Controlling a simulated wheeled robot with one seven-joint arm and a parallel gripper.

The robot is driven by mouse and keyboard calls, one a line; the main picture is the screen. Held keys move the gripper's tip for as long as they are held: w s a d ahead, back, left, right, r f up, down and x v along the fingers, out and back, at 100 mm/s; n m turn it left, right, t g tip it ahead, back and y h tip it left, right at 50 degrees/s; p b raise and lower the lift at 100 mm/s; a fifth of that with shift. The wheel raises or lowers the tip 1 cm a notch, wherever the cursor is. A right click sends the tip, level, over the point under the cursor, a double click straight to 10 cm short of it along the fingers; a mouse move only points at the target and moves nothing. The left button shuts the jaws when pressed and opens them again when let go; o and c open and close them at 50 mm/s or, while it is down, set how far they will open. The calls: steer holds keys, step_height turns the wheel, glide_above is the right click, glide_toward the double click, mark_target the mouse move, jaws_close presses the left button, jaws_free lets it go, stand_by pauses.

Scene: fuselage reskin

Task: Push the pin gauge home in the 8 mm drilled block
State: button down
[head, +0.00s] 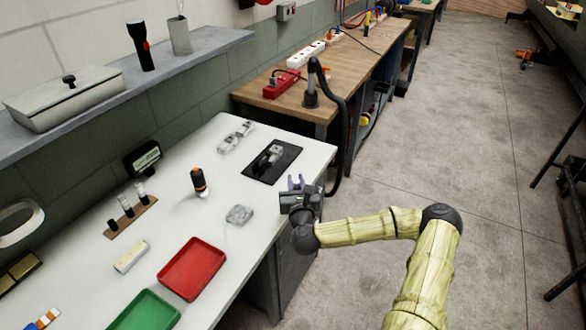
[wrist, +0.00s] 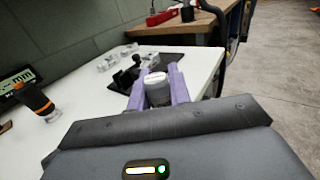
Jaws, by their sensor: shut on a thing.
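My gripper (head: 296,183) is above the right edge of the white bench, just in front of a black mat. In the wrist view its purple fingers (wrist: 158,92) are shut on a short grey-white cylindrical piece (wrist: 156,88), which looks like the pin gauge. Its lower end is hidden behind the gripper body. A grey metal block with a dark part (head: 271,155) sits on the black mat (head: 257,174). Other grey blocks (head: 235,137) lie behind the mat, and one (head: 240,214) lies nearer. I cannot read which block is the 8 mm one. The held piece appears apart from them.
An orange-and-black tool (head: 199,182) stands left of the mat. A red tray (head: 192,268) and a green tray (head: 146,311) lie at the front. A rack of small gauges (head: 128,212) and a display (head: 143,157) are by the wall. A wooden bench (head: 350,62) stands behind.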

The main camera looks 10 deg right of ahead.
steer(key=s+a+f+n+y, duration=0.1)
steer(key=s+f+y, duration=0.1)
steer(key=s+f, duration=0.8)
steer(key=shift+s+a, duration=0.25)
steer(key=shift+s, duration=0.45)
